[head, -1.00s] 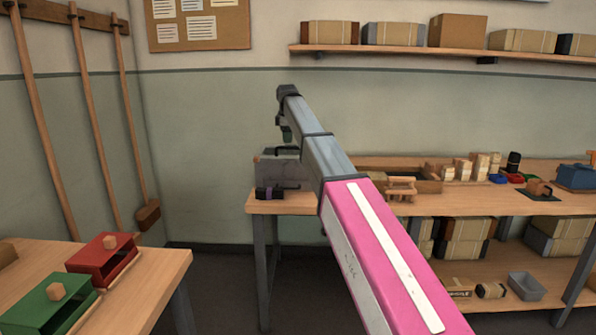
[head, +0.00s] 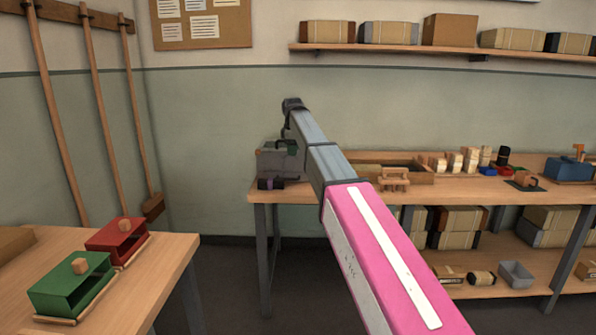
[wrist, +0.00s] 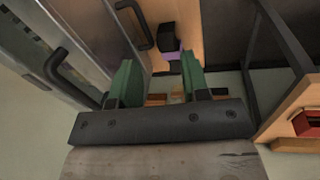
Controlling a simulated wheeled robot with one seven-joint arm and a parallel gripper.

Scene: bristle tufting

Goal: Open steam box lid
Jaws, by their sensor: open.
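The steam box (head: 275,165) is a grey metal box at the left end of the back bench, and it looks closed. In the wrist view, the box's grey surfaces (wrist: 85,22) fill the upper left. One black bar handle (wrist: 68,68) is at the left and another (wrist: 132,24) is at top centre. My gripper (wrist: 158,75) has two green fingers, spread apart with nothing between them. In the head view my gripper (head: 291,147) is at the upper right of the box, partly hidden by my arm. The fingers appear apart from both handles.
A black and purple item (head: 271,183) lies in front of the box on the bench (head: 340,193). A wooden tray (head: 415,176) and small blocks stand to its right. A left table (head: 165,250) holds a red box (head: 117,238) and a green box (head: 70,285). Floor between is clear.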

